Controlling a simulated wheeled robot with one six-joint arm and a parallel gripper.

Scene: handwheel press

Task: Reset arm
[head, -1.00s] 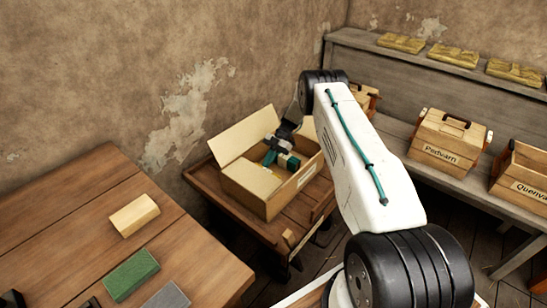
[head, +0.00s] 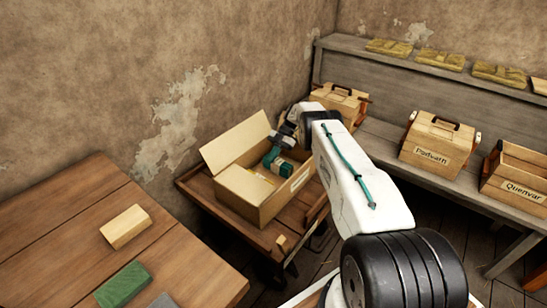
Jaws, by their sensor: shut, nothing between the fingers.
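My gripper (head: 282,140) is shut and empty at the far end of my white arm. It is small and dark in the head view, at the back right of an open cardboard box, and my wrist partly hides it. The box (head: 266,212) has its back-left flap raised. A teal item (head: 284,167) with a pale patch lies inside it, just below my gripper. I cannot tell whether the gripper touches it.
The box stands on a low wooden cart (head: 205,196). A table (head: 60,215) at left bears a tan block (head: 125,227) and a green block (head: 123,285). A shelf bench (head: 390,150) at right carries wooden boxes, one labelled Pedvarn (head: 437,145).

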